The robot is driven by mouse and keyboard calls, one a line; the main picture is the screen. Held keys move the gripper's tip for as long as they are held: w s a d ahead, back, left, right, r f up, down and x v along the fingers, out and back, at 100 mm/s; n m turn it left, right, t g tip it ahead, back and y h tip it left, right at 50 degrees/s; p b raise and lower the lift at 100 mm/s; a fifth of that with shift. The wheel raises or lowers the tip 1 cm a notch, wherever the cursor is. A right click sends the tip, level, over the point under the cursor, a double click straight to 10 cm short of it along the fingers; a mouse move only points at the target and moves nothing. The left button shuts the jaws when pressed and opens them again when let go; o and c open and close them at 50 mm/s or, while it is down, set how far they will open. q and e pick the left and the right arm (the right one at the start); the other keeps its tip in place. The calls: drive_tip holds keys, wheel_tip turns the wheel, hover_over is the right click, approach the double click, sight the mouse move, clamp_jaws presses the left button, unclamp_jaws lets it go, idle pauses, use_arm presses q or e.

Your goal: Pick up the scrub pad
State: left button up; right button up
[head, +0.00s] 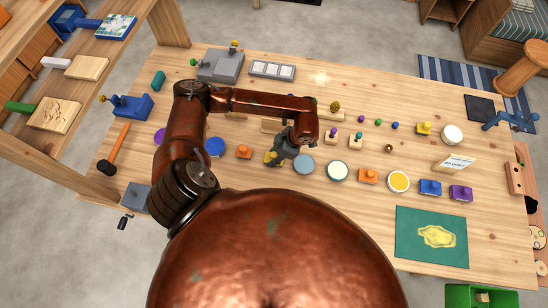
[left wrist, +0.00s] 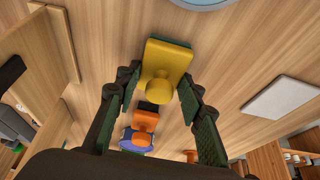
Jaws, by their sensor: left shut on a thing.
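The scrub pad (left wrist: 167,53) has a yellow block top with a round yellow knob and a dark green underside. In the left wrist view it lies between the fingers of my left gripper (left wrist: 158,88), which are closed around its knob end. In the head view my left gripper (head: 279,154) points down over the table, with the yellow pad (head: 270,158) partly showing below it. The gripper and arm hide part of the pad, and I cannot tell whether it touches the tabletop. My right gripper is not in view.
The wooden table (head: 330,225) holds several knobbed blocks, including an orange one (head: 244,152) and a blue one (head: 430,187). Round discs (head: 337,171) stand near the gripper. A hammer (head: 113,149) lies at left, a green mat (head: 410,247) at right.

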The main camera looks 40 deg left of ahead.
sight(273, 154)
use_arm(q)
drive_tip(key=shift+r, duration=0.15)
drive_tip(key=shift+r, duration=0.3)
wheel_tip(273, 154, up, 2)
drive_tip(key=shift+w+r, duration=0.1)
drive_tip(key=s+d+r, duration=0.6)
drive_tip(key=d+r, duration=0.4)
drive_tip(key=d, duration=0.2)
drive_tip(key=shift+s+d, duration=0.15)
drive_tip(key=shift+d, duration=0.2)
